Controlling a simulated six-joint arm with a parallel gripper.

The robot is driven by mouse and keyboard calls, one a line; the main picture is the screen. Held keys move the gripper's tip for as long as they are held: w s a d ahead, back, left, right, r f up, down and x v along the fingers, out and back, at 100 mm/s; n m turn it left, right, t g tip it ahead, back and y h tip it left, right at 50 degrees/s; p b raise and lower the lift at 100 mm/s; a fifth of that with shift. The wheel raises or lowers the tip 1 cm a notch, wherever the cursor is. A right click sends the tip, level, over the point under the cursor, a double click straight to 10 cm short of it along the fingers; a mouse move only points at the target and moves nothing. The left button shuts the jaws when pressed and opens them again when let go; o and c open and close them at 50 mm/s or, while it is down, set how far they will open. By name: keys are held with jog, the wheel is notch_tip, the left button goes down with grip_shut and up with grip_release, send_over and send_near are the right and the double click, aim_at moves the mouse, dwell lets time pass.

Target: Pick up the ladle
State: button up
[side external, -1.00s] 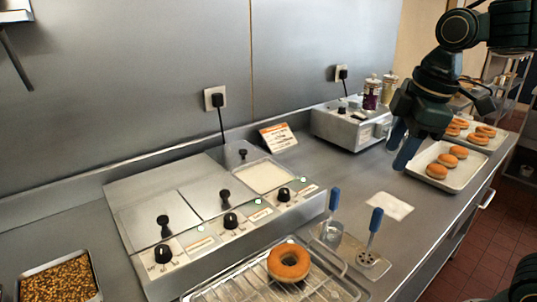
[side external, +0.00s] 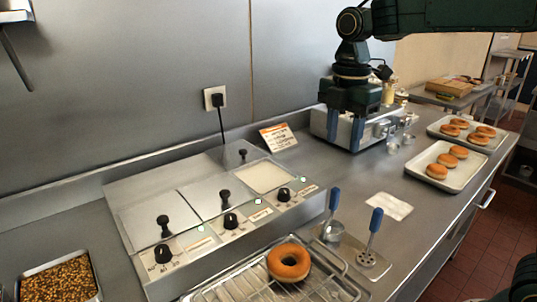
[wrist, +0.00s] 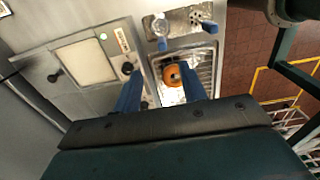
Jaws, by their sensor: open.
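The ladle (side external: 333,229) has a blue handle and a metal cup, and stands handle-up beside the front right corner of the glaze station. It also appears near the top of the wrist view (wrist: 160,30), left of a second blue-handled tool. That tool, a perforated skimmer (side external: 370,241), stands just right of the ladle. My gripper (side external: 345,134) has two blue fingers spread apart and points down in front of the box appliance at the back, well above and behind the ladle. In the wrist view its open fingers (wrist: 160,92) hold nothing between them.
A glazed donut (side external: 289,262) lies on the wire rack (side external: 330,291) in front of the ladle. The glaze station (side external: 205,215) with lids and knobs is at left. Donut trays (side external: 462,177) are at right. Bare counter lies around a white sheet (side external: 389,206).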

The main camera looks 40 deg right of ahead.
aim_at(338, 188)
jog(key=shift+f, duration=4.25)
jog(key=shift+s+f, duration=0.2)
jog(key=shift+f, duration=2.4)
grip_shut()
